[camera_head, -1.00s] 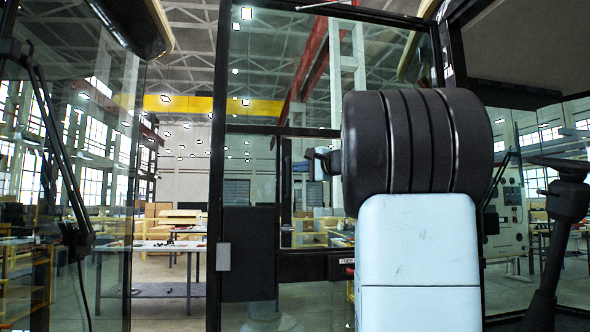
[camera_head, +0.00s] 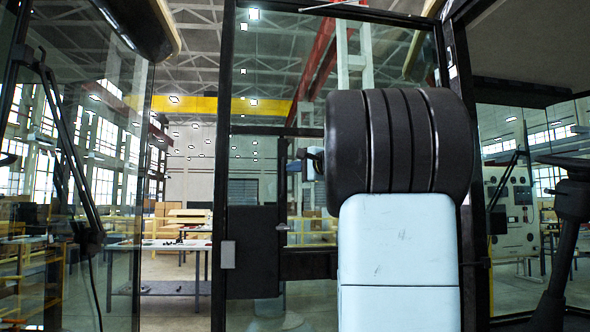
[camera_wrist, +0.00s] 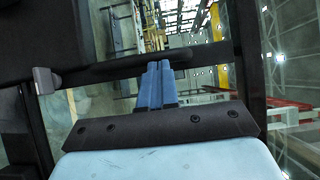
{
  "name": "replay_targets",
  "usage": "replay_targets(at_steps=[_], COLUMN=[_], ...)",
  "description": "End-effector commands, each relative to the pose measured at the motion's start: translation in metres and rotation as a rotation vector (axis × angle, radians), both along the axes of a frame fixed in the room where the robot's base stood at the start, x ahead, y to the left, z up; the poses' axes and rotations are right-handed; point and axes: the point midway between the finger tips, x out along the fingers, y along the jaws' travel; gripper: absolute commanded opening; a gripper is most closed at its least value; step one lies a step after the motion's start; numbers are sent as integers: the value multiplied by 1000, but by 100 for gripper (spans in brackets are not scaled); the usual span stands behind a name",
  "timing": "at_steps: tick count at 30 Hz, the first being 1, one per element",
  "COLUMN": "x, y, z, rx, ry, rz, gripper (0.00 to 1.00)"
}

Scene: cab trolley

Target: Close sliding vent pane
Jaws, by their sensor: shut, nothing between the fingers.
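The vent pane is in the cab door window. Its dark upright edge bar (camera_head: 282,185) stands left of my gripper in the head view, with clear open room to its right. In the wrist view a dark bar with a raised, handle-like part (camera_wrist: 130,68) runs across just beyond my fingertips. My gripper (camera_wrist: 158,66) shows two blue fingers side by side, shut and empty. In the head view my gripper (camera_head: 293,166) is close to the right side of the edge bar. I cannot tell whether the fingers touch it.
A dark box panel (camera_head: 250,265) with a grey latch (camera_head: 228,254) sits at the lower left of the door. The dark door post (camera_head: 222,120) is farther left. A steering wheel and column (camera_head: 572,205) stand at the right. Workbenches (camera_head: 172,245) are beyond the glass.

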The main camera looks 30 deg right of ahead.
Motion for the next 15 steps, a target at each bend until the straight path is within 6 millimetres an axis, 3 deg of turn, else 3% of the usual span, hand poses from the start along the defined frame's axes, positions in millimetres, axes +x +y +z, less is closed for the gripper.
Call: replay_targets(at_steps=[5, 15], x=[-12, -79], y=[-27, -43], z=[0, 0], rx=[0, 0], ry=[-1, -1], rz=[-9, -14], gripper=[0, 0])
